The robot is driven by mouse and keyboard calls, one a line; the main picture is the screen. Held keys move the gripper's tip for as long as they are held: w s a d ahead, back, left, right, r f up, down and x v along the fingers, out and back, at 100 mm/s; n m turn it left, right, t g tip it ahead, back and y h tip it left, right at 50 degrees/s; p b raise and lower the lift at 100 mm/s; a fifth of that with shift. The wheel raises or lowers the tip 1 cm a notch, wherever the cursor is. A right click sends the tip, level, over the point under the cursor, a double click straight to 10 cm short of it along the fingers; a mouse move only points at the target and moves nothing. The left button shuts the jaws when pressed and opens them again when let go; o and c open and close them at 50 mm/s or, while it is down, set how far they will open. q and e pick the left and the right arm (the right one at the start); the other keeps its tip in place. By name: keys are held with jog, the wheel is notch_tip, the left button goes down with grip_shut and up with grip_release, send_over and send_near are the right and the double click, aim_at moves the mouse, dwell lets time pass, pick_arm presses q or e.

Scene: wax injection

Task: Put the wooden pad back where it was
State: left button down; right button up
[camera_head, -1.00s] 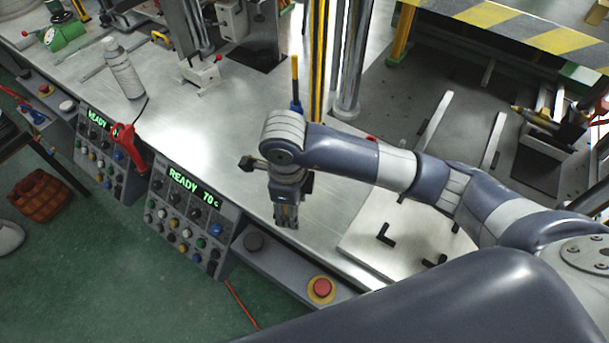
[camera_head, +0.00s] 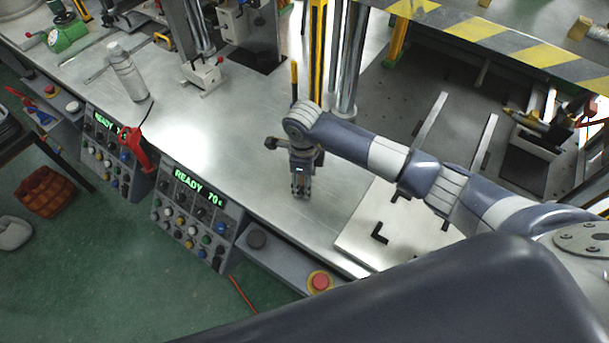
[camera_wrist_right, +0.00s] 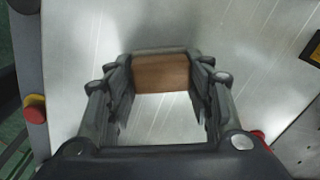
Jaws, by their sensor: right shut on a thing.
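The wooden pad (camera_wrist_right: 161,73) is a small brown block in the right wrist view, between the far ends of my right gripper's fingers. My right gripper (camera_head: 300,192) is shut on it and points down over the bare metal tabletop (camera_head: 230,130), behind the right control panel. My left gripper is not in view.
Two control panels line the front edge, the right one (camera_head: 195,212) reading READY 70. A red emergency button (camera_head: 320,281) is near the edge. A light plate (camera_head: 360,222) with black corner pieces lies right of the gripper. A bottle (camera_head: 127,72) stands at left.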

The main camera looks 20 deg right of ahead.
jog(key=o, duration=0.9)
jog(key=shift+f, duration=0.15)
jog(key=o, duration=0.4)
jog(key=shift+r, duration=0.55)
jog(key=r+b, duration=0.1)
jog(key=r, duration=0.2)
jog(key=r+b, duration=0.1)
jog(key=r, duration=0.3)
jog(key=r+b, duration=0.1)
jog(key=r, duration=0.3)
jog(key=shift+s+a+r, duration=0.15)
jog(key=shift+s, duration=0.1)
